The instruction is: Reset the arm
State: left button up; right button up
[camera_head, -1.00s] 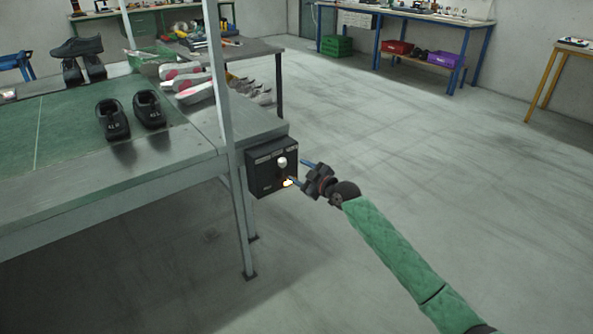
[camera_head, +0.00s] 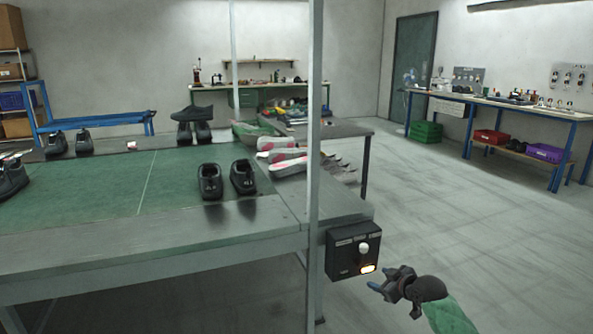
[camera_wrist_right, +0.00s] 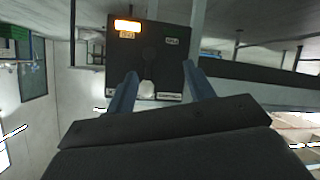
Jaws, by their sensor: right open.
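My right gripper (camera_head: 381,288) is open and empty in the head view, low and to the right of the black control box (camera_head: 350,251). My left gripper is not in view.
The work table (camera_head: 200,245) with a green mat (camera_head: 100,183) carries several black shoes (camera_head: 243,176) and pale soles (camera_head: 283,155). A metal post (camera_head: 314,120) rises beside the box. A bench (camera_head: 495,100) stands at the back right. The floor (camera_head: 450,210) to the right is clear.

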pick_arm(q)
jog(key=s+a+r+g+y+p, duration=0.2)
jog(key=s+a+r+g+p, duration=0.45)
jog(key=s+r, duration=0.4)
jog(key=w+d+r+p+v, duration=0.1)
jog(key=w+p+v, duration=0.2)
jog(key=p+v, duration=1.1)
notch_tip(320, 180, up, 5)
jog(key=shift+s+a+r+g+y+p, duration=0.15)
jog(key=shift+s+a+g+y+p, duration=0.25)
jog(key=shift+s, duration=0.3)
pick_arm(e)
jog(key=s+a+r+m+g+h, duration=0.1)
jog(key=s+a+m+g, duration=0.1)
jog(key=s, duration=1.5)
jog(key=s+a+r+m+g+h, duration=0.1)
jog(key=s+a+g, duration=0.3)
jog(key=s, duration=1.4)
jog(key=s+a+r+m+g+h, duration=0.1)
jog(key=s+a+m+g, duration=0.2)
jog(key=s, duration=1.5)
jog(key=a, duration=0.3)
jog(key=shift+s+a+m+h, duration=0.25)
jog(key=shift+a+m+h, duration=0.05)
jog(key=shift+a, duration=0.05)
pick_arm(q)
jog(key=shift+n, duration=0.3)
pick_arm(e)
jog(key=shift+r, duration=0.1)
